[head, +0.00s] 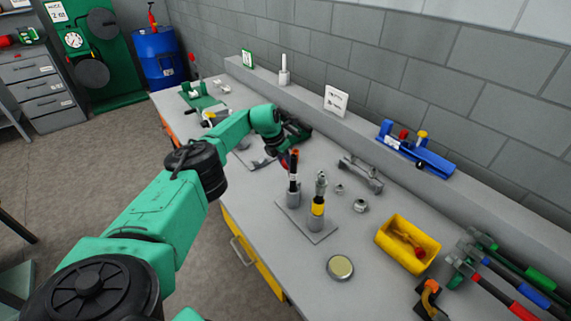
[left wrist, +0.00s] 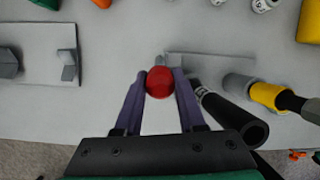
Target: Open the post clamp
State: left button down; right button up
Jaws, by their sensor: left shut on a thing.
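My left gripper (head: 287,160) is low over the bench, just to the left of two upright posts on a grey plate (head: 322,236). In the left wrist view, its purple fingers (left wrist: 158,90) are shut on a round red knob (left wrist: 158,82). What the knob is fixed to is mostly hidden beneath it. In the left wrist view, a black tube end (left wrist: 238,120) lies close right of the fingers, with the yellow band (left wrist: 267,94) beyond. My right gripper is not in view.
A yellow bin (head: 392,252), a round tin (head: 340,267) and several hand tools (head: 500,275) are on the right of the bench. A blue fixture (head: 415,155) and a white card (head: 336,101) are along the back ledge. Small nuts (head: 360,205) lie right of the posts.

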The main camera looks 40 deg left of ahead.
pick_arm(q)
jog(key=c, duration=0.5)
grip_release()
jog(key=shift+d, duration=0.15)
jog(key=shift+c, duration=0.2)
jog(key=shift+o, duration=0.2)
jog(key=shift+w+f, duration=0.1)
jog(key=shift+w, duration=0.05)
jog(key=shift+r, duration=0.3)
jog(key=b+v, duration=0.1)
jog(key=v, duration=1.3)
jog(key=shift+f, duration=0.1)
